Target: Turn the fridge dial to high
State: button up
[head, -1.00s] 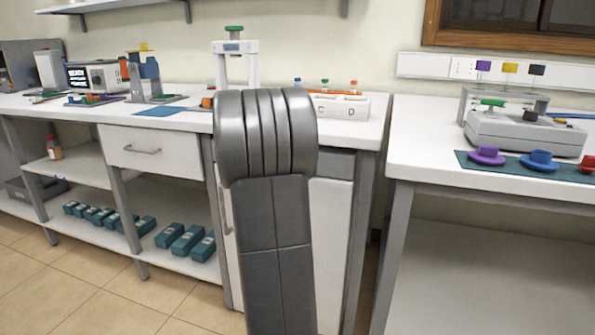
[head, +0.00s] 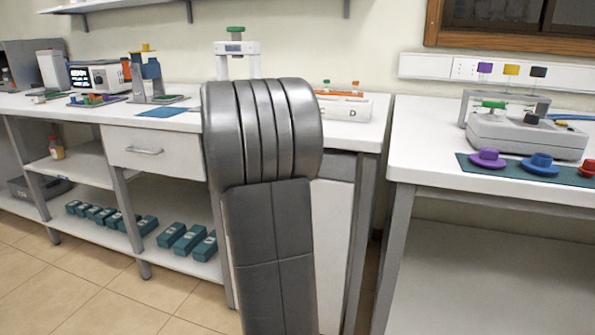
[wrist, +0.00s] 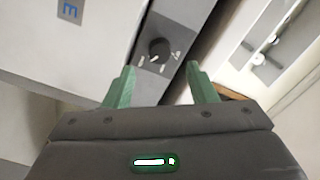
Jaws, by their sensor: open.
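The fridge dial (wrist: 159,49) is a round black knob on a dark grey panel (wrist: 180,25) in the wrist view, with small white marks around it. My gripper (wrist: 163,80) has two green fingers, open and empty. The dial shows just beyond the gap between the fingertips, apart from them. I cannot read the marks or tell the dial's setting. In the head view my own arm hides the gripper and the dial. The white fridge (head: 335,225) stands under the middle counter, partly behind my arm.
A white surface with a blue letter (wrist: 70,10) lies left of the panel in the wrist view. The right-hand table (head: 430,150) bears a grey device and a teal mat with coloured pieces. Teal boxes (head: 185,240) sit on the low shelf at left. A gap separates the counters.

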jog(key=p+v, duration=0.1)
jog(key=v, duration=0.6)
jog(key=shift+s, duration=0.35)
jog(key=shift+a, duration=0.1)
jog(key=b+x, duration=0.2)
jog(key=x, duration=1.1)
jog(key=shift+w, duration=0.4)
